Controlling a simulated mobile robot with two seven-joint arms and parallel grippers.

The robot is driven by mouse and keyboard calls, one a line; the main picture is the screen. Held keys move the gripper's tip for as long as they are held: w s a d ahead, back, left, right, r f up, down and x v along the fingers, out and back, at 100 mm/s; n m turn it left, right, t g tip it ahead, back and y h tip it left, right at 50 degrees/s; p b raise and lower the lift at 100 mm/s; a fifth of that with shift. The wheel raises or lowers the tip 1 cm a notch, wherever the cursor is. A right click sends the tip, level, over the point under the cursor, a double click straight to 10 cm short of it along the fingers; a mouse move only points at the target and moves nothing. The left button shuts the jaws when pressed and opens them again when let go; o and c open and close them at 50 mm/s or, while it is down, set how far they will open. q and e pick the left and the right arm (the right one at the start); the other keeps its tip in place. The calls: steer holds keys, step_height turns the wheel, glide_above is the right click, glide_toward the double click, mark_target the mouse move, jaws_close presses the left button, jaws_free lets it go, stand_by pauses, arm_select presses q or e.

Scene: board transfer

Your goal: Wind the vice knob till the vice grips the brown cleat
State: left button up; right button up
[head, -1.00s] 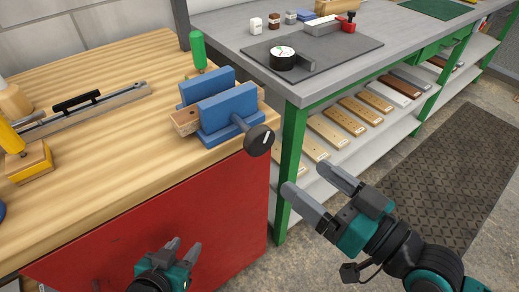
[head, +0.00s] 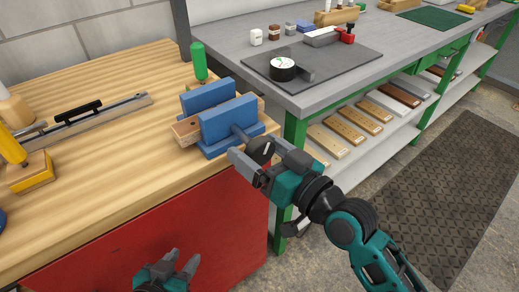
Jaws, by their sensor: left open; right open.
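The blue vice (head: 228,122) sits at the right corner of the wooden bench. The brown cleat (head: 185,131) lies between its two blue jaws, its ends showing on both sides; whether the jaws touch it I cannot tell. The dark round vice knob (head: 261,149) with a white mark sticks out at the front. My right gripper (head: 254,160) is open with its fingers on either side of the knob, partly hiding it; contact is not clear. My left gripper (head: 182,262) is open and empty in front of the red bench panel, low in view.
A green-handled tool (head: 199,62) stands just behind the vice. A yellow-handled tool (head: 28,170) and a metal bar with a black handle (head: 90,115) are on the bench's left. A grey table (head: 300,98) with a green frame stands close at the right.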

steer(key=shift+c, duration=0.2)
steer(key=c, duration=1)
steer(key=shift+o, duration=0.2)
arm_select(q)
steer(key=shift+r, duration=0.2)
